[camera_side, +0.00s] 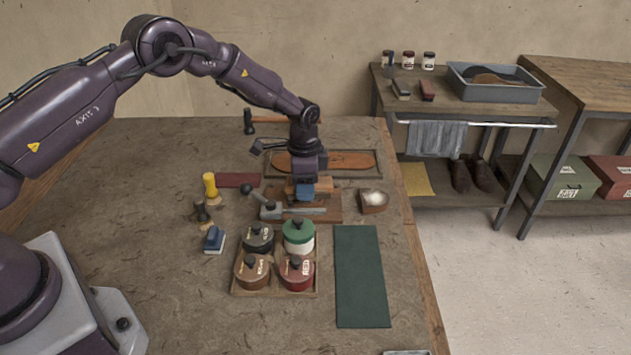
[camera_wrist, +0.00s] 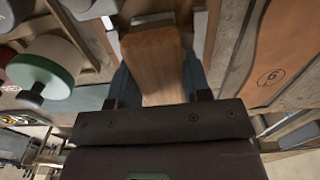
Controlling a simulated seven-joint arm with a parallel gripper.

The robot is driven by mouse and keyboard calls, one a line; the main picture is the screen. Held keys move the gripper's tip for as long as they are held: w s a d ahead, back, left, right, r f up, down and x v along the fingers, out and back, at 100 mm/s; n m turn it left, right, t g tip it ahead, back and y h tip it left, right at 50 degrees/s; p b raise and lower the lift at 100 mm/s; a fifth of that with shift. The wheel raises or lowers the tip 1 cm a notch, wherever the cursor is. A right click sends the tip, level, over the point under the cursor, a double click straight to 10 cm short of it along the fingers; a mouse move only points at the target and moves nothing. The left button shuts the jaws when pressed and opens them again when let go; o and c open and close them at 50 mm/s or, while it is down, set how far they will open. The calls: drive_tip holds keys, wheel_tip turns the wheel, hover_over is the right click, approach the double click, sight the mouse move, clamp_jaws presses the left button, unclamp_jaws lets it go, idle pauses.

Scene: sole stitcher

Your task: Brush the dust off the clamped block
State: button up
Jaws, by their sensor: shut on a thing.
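My gripper (camera_side: 305,193) is low over the vise (camera_side: 270,211) in the side view, its blue fingers pointing down. In the wrist view my gripper (camera_wrist: 158,85) is shut on a brown wooden piece (camera_wrist: 153,60), which looks like the brush's wooden back. Its wood also shows beside the fingers in the side view (camera_side: 323,185). Its bristles are hidden. The vise sits on a brown board (camera_side: 328,207). I cannot make out the clamped block or its dust; the gripper and wooden piece cover that spot. Whether the piece touches the block cannot be told.
A tray of several lidded pots (camera_side: 275,291) stands in front of the vise. A wooden dish with white contents (camera_side: 373,199) is to its right. A sole board (camera_side: 347,160) lies behind. A yellow-handled tool (camera_side: 210,187) stands left. The green mat (camera_side: 361,280) is bare.

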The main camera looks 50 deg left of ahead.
sight(321, 183)
drive_tip(key=shift+s+a, duration=1.15)
drive_tip(key=shift+a, duration=0.1)
drive_tip(key=shift+w+d+f, duration=0.1)
drive_tip(key=shift+w+d, duration=2.15)
drive_tip(key=shift+d, duration=0.3)
drive_tip(key=shift+s+a, duration=0.2)
drive_tip(key=shift+s, duration=0.15)
drive_tip(key=shift+s+a, duration=2.1)
drive_tip(key=shift+a, duration=0.2)
drive_tip(key=w+d, duration=0.4)
drive_tip(key=shift+w+d, duration=0.15)
drive_tip(key=shift+d, duration=0.25)
drive_tip(key=shift+w+d, duration=0.2)
drive_tip(key=shift+s+a+r, duration=0.1)
drive_tip(key=shift+r, duration=4.05)
drive_tip(key=shift+a, duration=0.1)
